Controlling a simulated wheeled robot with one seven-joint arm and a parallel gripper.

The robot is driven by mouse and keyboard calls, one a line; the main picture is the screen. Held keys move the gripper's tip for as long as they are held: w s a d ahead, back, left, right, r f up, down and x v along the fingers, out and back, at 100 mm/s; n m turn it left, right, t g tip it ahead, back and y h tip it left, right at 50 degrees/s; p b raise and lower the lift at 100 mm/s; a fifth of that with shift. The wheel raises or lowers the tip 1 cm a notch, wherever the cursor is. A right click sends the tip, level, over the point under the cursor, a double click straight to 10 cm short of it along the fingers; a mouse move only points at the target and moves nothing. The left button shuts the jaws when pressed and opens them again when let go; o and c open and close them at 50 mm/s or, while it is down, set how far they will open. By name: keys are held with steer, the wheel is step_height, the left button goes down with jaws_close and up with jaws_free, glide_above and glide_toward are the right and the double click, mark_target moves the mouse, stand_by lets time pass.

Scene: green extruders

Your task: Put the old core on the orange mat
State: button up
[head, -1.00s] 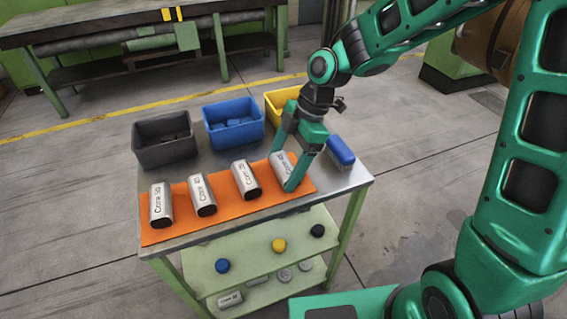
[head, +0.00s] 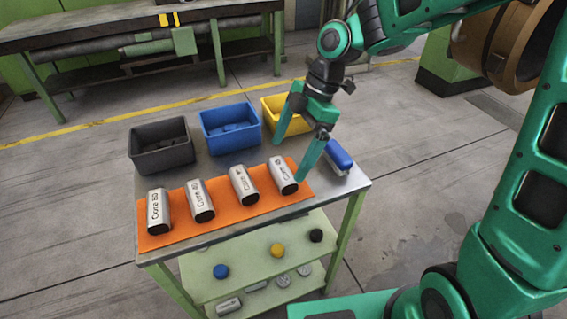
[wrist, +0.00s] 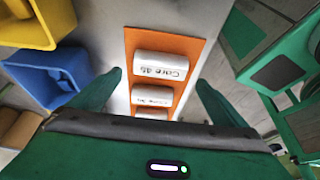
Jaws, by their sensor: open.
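The orange mat (head: 225,213) lies along the front of the cart top. Several silver cores lie on it in a row, all with dark ends toward the front. The rightmost core (head: 283,176) lies at the mat's right end; in the wrist view a core (wrist: 160,66) is labelled "Core 45". To its left are another core (head: 243,186), then one (head: 200,202), then the leftmost core (head: 158,211). Labels in the head view are partly blurred, and none clearly marks the old one. My gripper (head: 290,161) is open and empty, above the rightmost core, fingers apart from it.
Behind the mat stand a grey bin (head: 162,148), a blue bin (head: 231,128) and a yellow bin (head: 273,112). A blue brush-like block (head: 338,156) lies right of my gripper.

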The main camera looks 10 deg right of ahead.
steer(key=v, duration=0.6)
steer(key=shift+f, duration=0.1)
steer(key=s+d+m+t+h, duration=0.1)
steer(key=s+d+m, duration=0.2)
steer(key=d+m, duration=0.45)
steer(key=s+d+m+t+h, duration=0.1)
steer(key=s+d+m, duration=0.3)
steer(key=d, duration=0.6)
steer(key=s+d+f+m+g+h, duration=0.1)
steer(key=s+d+f+m+h, duration=0.1)
steer(key=s+d+m, duration=1.1)
steer(key=s+f+m, duration=0.1)
steer(key=s+m, duration=0.1)
steer(key=m, duration=0.1)
steer(key=shift+d, duration=0.25)
